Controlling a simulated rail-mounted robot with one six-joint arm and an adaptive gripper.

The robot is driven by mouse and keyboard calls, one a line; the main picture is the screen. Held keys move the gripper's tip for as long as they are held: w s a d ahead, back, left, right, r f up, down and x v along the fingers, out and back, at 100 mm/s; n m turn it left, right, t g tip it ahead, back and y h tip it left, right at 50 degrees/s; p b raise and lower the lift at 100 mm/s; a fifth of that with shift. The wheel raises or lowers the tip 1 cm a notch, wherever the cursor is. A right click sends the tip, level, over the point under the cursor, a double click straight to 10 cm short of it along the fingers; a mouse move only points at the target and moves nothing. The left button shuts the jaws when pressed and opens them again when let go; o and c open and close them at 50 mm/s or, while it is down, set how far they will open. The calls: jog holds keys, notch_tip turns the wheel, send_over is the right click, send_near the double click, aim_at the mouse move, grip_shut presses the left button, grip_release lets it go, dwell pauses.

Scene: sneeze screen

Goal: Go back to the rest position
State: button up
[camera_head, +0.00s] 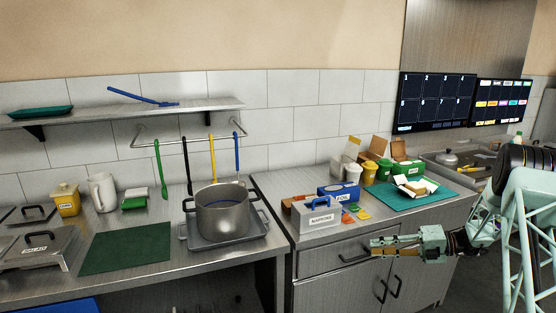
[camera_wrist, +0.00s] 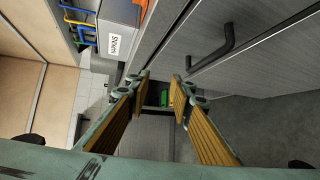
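My gripper (camera_head: 376,247) is in front of the right-hand cabinet in the head view, near the height of its drawer. My arm reaches in from the right side. In the wrist view the two orange-padded fingers of my gripper (camera_wrist: 161,92) stand apart with nothing held between them. The drawer front with its dark handle (camera_wrist: 214,49) is right beside the fingers there. How far the fingers are from the cabinet, I cannot tell exactly.
A napkin box (camera_head: 320,219) stands near the counter's front edge, and also shows in the wrist view (camera_wrist: 117,38). A foil box (camera_head: 340,192) and a teal board (camera_head: 424,200) are behind. A pot (camera_head: 222,217) stands left. The floor before the cabinet looks clear.

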jog(key=s+a+r+n+g+h, duration=0.2)
jog(key=s+a+r+n, duration=0.4)
jog(key=s+r, duration=0.3)
jog(key=s+a+r+n+g+h, duration=0.1)
jog(key=s+a+r+n+h, duration=0.2)
jog(key=s+a+r+n, duration=0.6)
jog(key=s+a+r+n+g+h, duration=0.2)
jog(key=s+a+r+n, duration=0.15)
jog(key=s+r, duration=0.6)
jog(key=s+a+r+n+t+h, duration=0.1)
jog(key=s+r+n+h, duration=0.1)
jog(key=s+r+n, duration=0.4)
jog(key=s+a+r+n+h, duration=0.2)
jog(key=s+r+n, duration=0.1)
jog(key=s, duration=0.6)
jog(key=s+d+n+t+h, duration=0.3)
jog(key=s+n, duration=0.7)
jog(key=s, duration=0.8)
jog(key=shift+s+d+t, duration=0.25)
jog(key=shift+s+t, duration=0.05)
jog(key=shift+s, duration=0.05)
jog(key=shift+r+n, duration=0.15)
jog(key=shift+n, duration=0.1)
